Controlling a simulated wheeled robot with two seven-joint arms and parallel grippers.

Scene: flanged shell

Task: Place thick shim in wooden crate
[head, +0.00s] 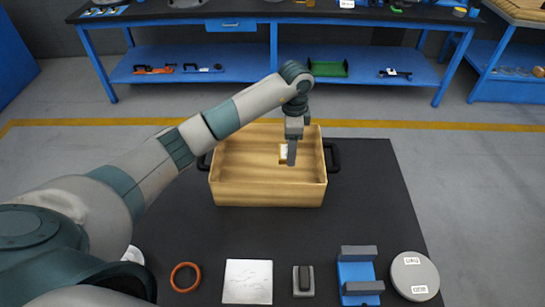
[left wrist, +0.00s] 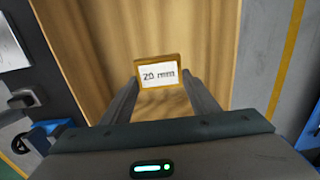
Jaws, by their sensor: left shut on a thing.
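The thick shim (head: 283,152) is a small yellow-brown block with a white label. In the left wrist view the shim (left wrist: 158,76) reads "20 mm" and sits between the two fingertips. My left gripper (head: 291,160) points down, shut on the shim, within the outline of the wooden crate (head: 267,194), toward its right rear. The fingers partly hide the shim in the head view. The crate's wood (left wrist: 95,40) fills the background of the left wrist view. I cannot tell how far the shim is above the crate floor. My right gripper is not in view.
The crate has dark side handles and stands on a black table. Along the front lie an orange ring (head: 185,277), a silver plate (head: 247,281), a grey block with a black piece (head: 303,280), a blue-grey fixture (head: 359,272) and a grey disc (head: 414,276). A blue workbench (head: 240,66) stands behind.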

